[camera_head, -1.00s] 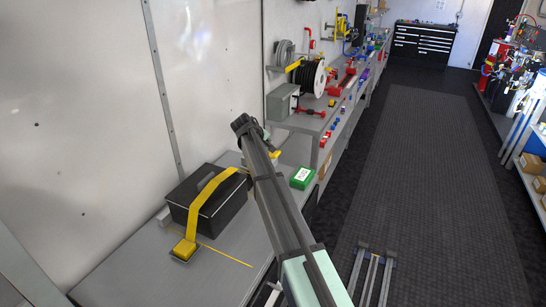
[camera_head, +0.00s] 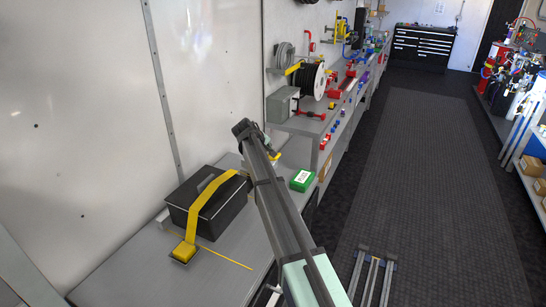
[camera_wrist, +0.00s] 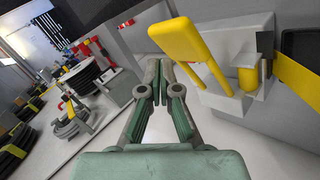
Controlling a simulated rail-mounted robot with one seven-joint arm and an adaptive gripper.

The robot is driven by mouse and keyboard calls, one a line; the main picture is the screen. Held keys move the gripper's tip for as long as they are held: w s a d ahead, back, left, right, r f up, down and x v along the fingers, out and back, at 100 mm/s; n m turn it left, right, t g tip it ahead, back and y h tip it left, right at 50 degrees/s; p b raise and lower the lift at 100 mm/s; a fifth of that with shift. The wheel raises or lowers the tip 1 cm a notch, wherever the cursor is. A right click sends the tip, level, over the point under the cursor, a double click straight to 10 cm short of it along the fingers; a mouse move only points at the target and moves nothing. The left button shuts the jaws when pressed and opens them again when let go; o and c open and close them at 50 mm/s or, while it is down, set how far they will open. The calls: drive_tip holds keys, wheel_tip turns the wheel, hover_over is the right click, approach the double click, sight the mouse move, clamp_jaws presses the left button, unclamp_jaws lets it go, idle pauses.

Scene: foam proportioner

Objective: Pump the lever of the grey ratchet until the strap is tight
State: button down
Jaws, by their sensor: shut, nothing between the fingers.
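The grey ratchet (camera_wrist: 234,101) shows at the right of the wrist view. Its yellow lever (camera_wrist: 180,40) slants up and left out of the grey body, and yellow strap is wound on its spool (camera_wrist: 248,78). My gripper (camera_wrist: 158,66) is shut and empty, just left of the lever's paddle; I cannot tell whether they touch. In the head view the yellow strap (camera_head: 203,205) runs over a black case (camera_head: 222,208) to a yellow pad on the bench. My arm hides most of the ratchet there.
A green box (camera_head: 302,180) lies on the grey bench (camera_head: 130,275) right of my arm. Shelves with a cable reel (camera_head: 312,80) and red fittings stand beyond.

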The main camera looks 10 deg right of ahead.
drive_tip(key=shift+f, duration=0.15)
idle(0.5)
drive_tip(key=shift+d+f, duration=0.1)
drive_tip(key=shift+f, duration=0.15)
drive_tip(key=shift+s+d+f+b, duration=0.2)
drive_tip(key=shift+f+b, duration=0.2)
drive_tip(key=shift+f, duration=0.3)
drive_tip(key=shift+s+d+f+b, duration=0.15)
drive_tip(key=shift+d+f+b, duration=0.1)
drive_tip(key=shift+f+b, duration=0.35)
drive_tip(key=shift+s+d+f+b, duration=0.2)
drive_tip(key=shift+f+b, duration=0.05)
drive_tip(key=shift+f, duration=0.55)
idle(2.6)
drive_tip(key=shift+r, duration=0.15)
idle(0.4)
drive_tip(key=shift+w+a+r+p, duration=0.2)
drive_tip(key=shift+a+r+p, duration=0.1)
drive_tip(key=shift+r, duration=0.5)
drive_tip(key=shift+w+a+r+p, duration=0.2)
drive_tip(key=shift+a+r+p, duration=0.1)
drive_tip(key=shift+r, duration=0.5)
drive_tip(key=shift+w+a+r+p, duration=0.2)
drive_tip(key=shift+r+p, duration=0.1)
drive_tip(key=shift+r, duration=0.5)
